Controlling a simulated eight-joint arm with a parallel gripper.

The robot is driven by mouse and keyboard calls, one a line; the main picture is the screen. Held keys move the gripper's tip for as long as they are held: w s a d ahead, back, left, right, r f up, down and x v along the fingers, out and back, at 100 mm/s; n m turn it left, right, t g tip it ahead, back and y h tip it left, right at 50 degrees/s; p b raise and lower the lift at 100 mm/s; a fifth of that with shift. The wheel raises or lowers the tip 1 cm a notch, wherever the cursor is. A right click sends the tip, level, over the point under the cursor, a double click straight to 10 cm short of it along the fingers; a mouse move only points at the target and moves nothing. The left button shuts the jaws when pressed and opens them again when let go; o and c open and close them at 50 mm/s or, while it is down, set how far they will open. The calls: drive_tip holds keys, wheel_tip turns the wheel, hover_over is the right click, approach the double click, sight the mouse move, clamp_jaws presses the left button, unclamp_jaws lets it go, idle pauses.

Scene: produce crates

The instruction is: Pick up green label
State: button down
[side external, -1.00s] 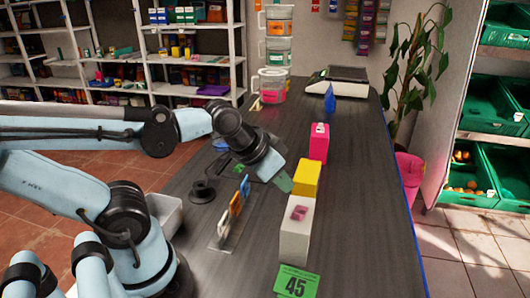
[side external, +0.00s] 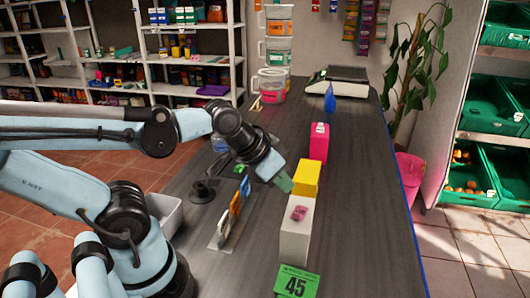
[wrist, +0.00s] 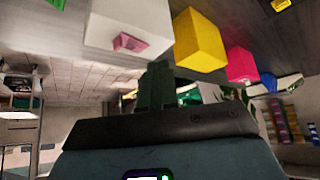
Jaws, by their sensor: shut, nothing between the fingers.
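A bright green label (side external: 296,282) with a black "45" stands at the near end of the dark counter, in front of the white box. A green corner (wrist: 57,4) at the top edge of the wrist view may be the same label. My gripper (side external: 285,182) has green fingers and is shut and empty. It hangs beside the yellow box, well behind the label and apart from it. The shut fingers also show in the wrist view (wrist: 156,87). A small green piece (side external: 239,169) lies flat on the counter, partly behind my wrist.
The counter's right side is clear.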

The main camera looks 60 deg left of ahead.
drive_tip(key=c, duration=1.8)
unclamp_jaws()
drive_tip(key=o, duration=0.6)
drive_tip(key=shift+c, duration=0.2)
drive_tip(key=shift+a, duration=0.1)
drive_tip(key=m+g, duration=0.7)
drive_tip(key=m, duration=0.2)
hover_over(239, 166)
drive_tip(key=s+d, duration=0.2)
wheel_tip(239, 166, down, 2)
drive_tip(key=shift+s+d+f, duration=0.1)
drive_tip(key=shift+f, duration=5.45)
